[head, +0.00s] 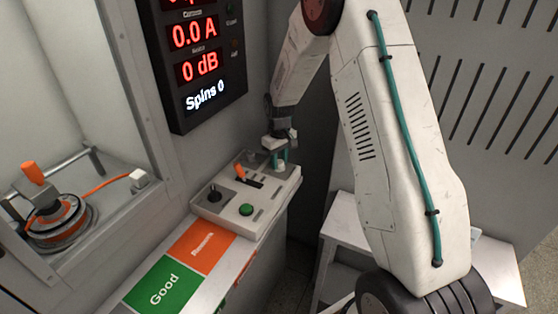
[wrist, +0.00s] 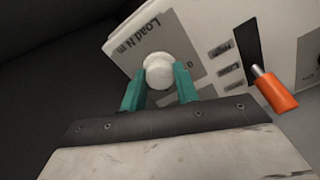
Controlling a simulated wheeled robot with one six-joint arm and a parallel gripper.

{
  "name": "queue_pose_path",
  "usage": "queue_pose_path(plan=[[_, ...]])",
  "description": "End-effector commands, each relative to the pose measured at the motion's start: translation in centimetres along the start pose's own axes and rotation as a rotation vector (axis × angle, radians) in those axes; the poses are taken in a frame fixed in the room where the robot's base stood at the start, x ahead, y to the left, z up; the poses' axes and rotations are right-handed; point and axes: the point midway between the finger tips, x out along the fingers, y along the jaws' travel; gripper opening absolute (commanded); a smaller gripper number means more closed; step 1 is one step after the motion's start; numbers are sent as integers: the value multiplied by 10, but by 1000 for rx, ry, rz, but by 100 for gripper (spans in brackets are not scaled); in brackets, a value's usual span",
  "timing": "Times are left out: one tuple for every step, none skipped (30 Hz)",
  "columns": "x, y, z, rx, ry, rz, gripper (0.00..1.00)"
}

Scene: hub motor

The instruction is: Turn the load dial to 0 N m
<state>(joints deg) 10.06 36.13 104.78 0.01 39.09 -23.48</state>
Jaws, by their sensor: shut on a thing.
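The load dial (wrist: 158,70) is a round white knob on the control box, beside a grey label reading "Load N m" (wrist: 150,36) in the wrist view. My gripper (wrist: 160,84) has its two teal fingers on either side of the dial, shut on it. In the head view my gripper (head: 279,158) reaches down to the far right corner of the control box (head: 230,212), and the dial shows just below the fingers (head: 280,168). The dial's pointer and most of its scale are hidden or too small to read; a "0" shows right of it in the wrist view.
An orange-handled lever (wrist: 274,90) sits close to the right of my gripper. The display (head: 197,60) reads 0.0 A, 0 dB, Spins 0. A motor (head: 58,217) sits left in an enclosure.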

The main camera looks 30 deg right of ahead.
Motion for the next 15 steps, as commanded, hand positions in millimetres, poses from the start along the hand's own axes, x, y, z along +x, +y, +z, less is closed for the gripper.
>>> queue_pose_path(plan=[[0,0,1,-3,-2,-1,8],[0,0,1,-5,-2,-1,8],[0,0,1,-5,-2,-1,8],[0,0,1,-6,-2,-1,8],[0,0,1,-6,-2,-1,8],[0,0,1,-6,-2,-1,8],[0,0,1,-5,-2,-1,8],[0,0,1,-5,-2,-1,8],[0,0,1,-5,-2,-1,8],[0,0,1,-5,-2,-1,8],[0,0,1,-5,-2,-1,8],[0,0,1,-5,-2,-1,36],[0,0,1,-5,-2,0,44],[0,0,1,-5,-2,0,52],[0,0,1,-5,-2,0,52]])
